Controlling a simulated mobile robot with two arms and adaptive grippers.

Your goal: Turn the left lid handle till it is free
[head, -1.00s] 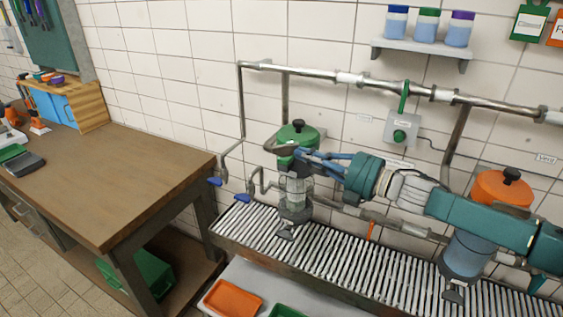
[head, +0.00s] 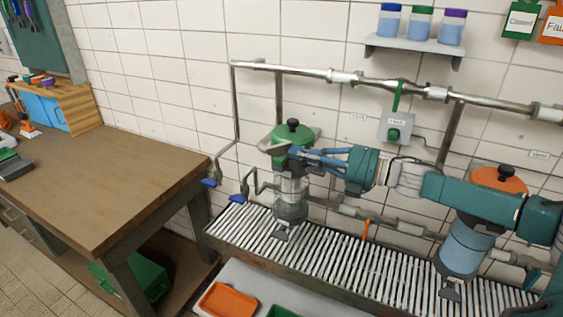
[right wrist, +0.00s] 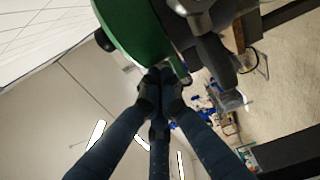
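The left vessel has a green lid (head: 298,136) with a black knob (head: 292,124) and a glass body (head: 291,196) below. My right gripper (head: 290,153) is at the lid's front edge, close below the handle. In the right wrist view its blue fingers meet at the tips (right wrist: 161,80), with nothing visible between them. My left gripper is out of view.
A second vessel with an orange lid (head: 497,181) stands right, partly behind my right arm. Both stand on a slatted grate (head: 340,262). A wooden bench (head: 110,190) is left.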

